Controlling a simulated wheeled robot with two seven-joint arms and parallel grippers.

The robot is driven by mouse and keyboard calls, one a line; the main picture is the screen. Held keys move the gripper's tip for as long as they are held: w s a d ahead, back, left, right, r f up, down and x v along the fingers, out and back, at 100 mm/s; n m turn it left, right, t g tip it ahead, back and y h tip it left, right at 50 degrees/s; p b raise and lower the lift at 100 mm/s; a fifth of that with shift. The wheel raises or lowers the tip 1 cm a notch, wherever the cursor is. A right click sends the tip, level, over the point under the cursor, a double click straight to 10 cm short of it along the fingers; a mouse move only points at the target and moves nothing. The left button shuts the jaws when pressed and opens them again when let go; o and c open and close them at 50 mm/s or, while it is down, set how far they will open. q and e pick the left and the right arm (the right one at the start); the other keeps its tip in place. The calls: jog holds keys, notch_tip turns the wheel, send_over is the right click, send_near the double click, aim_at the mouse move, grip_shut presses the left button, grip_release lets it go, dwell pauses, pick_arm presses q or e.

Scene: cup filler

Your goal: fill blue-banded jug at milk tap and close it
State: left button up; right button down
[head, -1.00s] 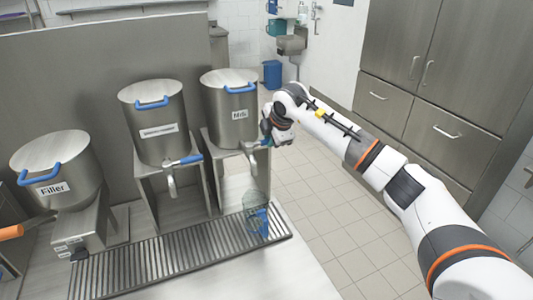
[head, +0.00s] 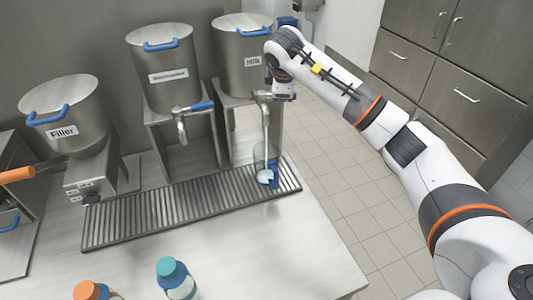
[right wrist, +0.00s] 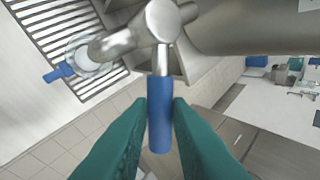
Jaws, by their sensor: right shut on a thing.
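The clear jug (head: 260,153) with a blue part stands on the drip grate under the milk tap (head: 264,98). A white stream runs from the spout into it, and white liquid lies in its bottom. The right wrist view shows the jug (right wrist: 84,58) from above, partly behind the spout. The steel milk container (head: 243,60) is labelled "Milk". My right gripper (right wrist: 160,108) is shut on the tap's blue lever (right wrist: 160,125), with a teal finger on each side. In the head view the grip is mostly hidden by the wrist. My left gripper is not in view.
The slatted drip grate (head: 180,210) runs along the counter. An orange-capped bottle (head: 87,291) and a teal-capped bottle (head: 172,272) stand at the front. The counter's right front is clear.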

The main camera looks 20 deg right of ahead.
jog(key=shift+s+a+m+g+h+b, duration=0.3)
jog(key=shift+a+m+h, duration=0.15)
jog(key=shift+m, duration=0.35)
jog(key=shift+s+a+m+g+h+b, duration=0.25)
jog(key=shift+a+m+g+h+b, duration=0.15)
jog(key=shift+m, duration=0.35)
jog(key=shift+s+a+m+g+h+b, duration=0.25)
jog(key=shift+m+b, duration=0.25)
jog(key=shift+m, duration=0.25)
dwell(5.1)
